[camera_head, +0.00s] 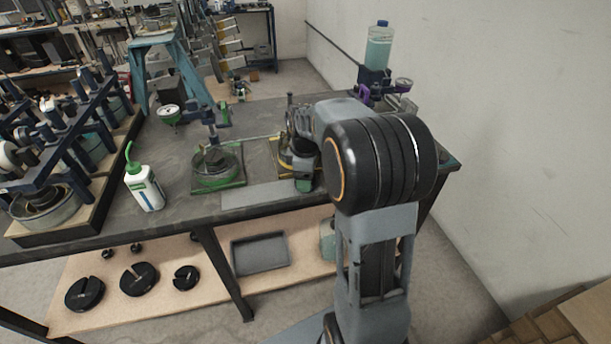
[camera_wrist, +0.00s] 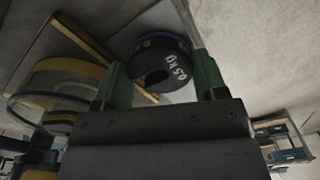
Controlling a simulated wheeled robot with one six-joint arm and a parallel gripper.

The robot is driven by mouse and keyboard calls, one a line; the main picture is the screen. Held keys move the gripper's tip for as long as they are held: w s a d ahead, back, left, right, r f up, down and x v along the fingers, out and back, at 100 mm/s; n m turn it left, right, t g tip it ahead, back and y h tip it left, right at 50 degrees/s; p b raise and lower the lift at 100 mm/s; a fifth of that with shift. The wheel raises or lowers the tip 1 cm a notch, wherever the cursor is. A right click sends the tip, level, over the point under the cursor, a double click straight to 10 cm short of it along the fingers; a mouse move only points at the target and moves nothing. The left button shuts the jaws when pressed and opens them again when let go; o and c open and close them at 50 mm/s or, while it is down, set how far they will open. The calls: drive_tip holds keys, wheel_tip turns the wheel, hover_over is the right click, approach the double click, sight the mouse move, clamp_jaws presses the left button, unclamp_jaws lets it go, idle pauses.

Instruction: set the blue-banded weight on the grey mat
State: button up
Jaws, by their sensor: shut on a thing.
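My gripper (camera_wrist: 160,88) has green fingers and is shut on a dark slotted weight (camera_wrist: 165,65) with white kg lettering and a blue band along its far edge. In the head view my gripper (camera_head: 304,184) is low over the bench, near the right end of the grey mat (camera_head: 250,195). The mat is a flat, lighter grey strip near the bench's front edge. My arm hides the weight in the head view. I cannot tell whether the weight touches the mat.
A yellow-banded round fixture (camera_wrist: 58,85) is close left of the gripper in the wrist view. A green round fixture (camera_head: 217,168) stands behind the mat, and a green-capped bottle (camera_head: 145,185) to its left. Black slotted weights (camera_head: 139,279) and a dark tray (camera_head: 260,253) lie on the lower shelf.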

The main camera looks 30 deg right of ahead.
drive_tip(key=o, duration=1)
drive_tip(key=shift+c, duration=0.2)
wheel_tip(320, 180, up, 12)
drive_tip(key=p, duration=0.1)
drive_tip(key=s+a+f+m+t, duration=0.1)
drive_tip(key=s+a+f+m, duration=0.2)
drive_tip(key=s+a+m, duration=0.2)
drive_tip(key=s+a+f+m+t, duration=0.2)
drive_tip(key=s+a+f+m, duration=0.2)
drive_tip(key=s, duration=0.7)
drive_tip(key=shift+a+m, duration=0.4)
drive_tip(key=shift+m, duration=0.7)
